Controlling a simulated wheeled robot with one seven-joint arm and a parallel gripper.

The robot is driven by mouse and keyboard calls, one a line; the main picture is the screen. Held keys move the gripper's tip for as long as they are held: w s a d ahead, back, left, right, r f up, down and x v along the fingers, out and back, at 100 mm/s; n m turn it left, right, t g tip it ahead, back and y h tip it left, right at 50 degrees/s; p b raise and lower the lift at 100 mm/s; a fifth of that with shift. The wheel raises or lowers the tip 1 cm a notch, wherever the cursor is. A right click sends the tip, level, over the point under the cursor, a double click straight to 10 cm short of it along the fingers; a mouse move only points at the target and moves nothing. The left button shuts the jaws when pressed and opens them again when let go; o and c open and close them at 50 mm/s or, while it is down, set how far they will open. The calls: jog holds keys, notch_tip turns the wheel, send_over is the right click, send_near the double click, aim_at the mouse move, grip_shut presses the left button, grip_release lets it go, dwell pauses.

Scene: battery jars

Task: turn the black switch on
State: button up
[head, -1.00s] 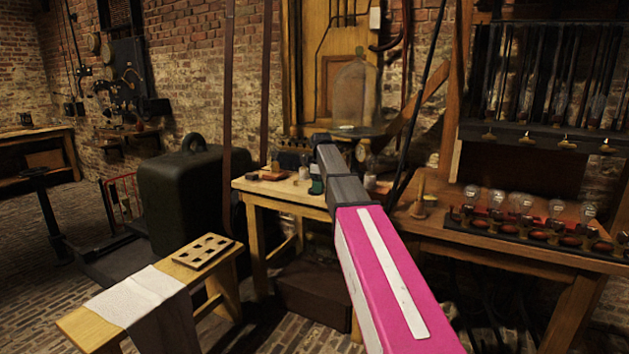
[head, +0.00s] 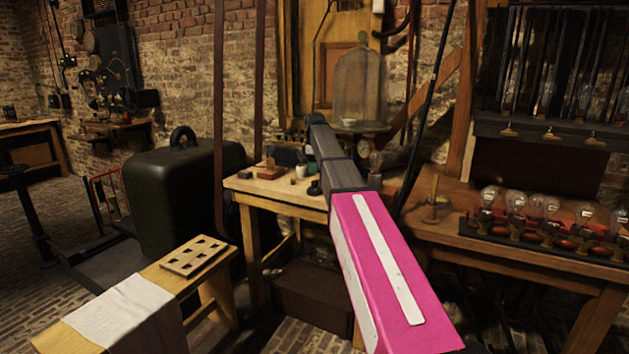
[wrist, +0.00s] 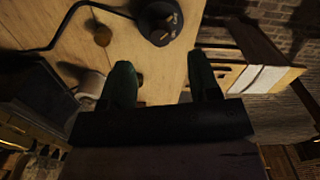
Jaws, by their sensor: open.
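The black switch (wrist: 160,20) is a round, dark base with brass-coloured parts on top, at the top edge of the wrist view. It sits on a pale wooden table (wrist: 160,62), and a dark cable runs from it to the left. Its setting, on or off, cannot be told. My gripper (wrist: 163,80) is open, with two dark green fingers apart and nothing between them. The switch lies beyond the fingertips, and no contact shows. In the head view a small dark thing on the table (head: 285,190) beside my arm may be the switch; my arm hides part of the tabletop.
A glass bell jar (head: 360,85) stands behind the table. A row of bulbs (head: 535,207) stands on the right bench. A low bench with a white cloth (head: 125,310) is at front left, near a dark green case (head: 185,190). A brown knob (wrist: 102,36) lies near the switch.

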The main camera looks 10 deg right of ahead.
aim_at(315, 181)
notch_tip(315, 181, down, 6)
jog(key=shift+r, duration=0.15)
dwell(0.3)
jog(key=c, duration=0.9)
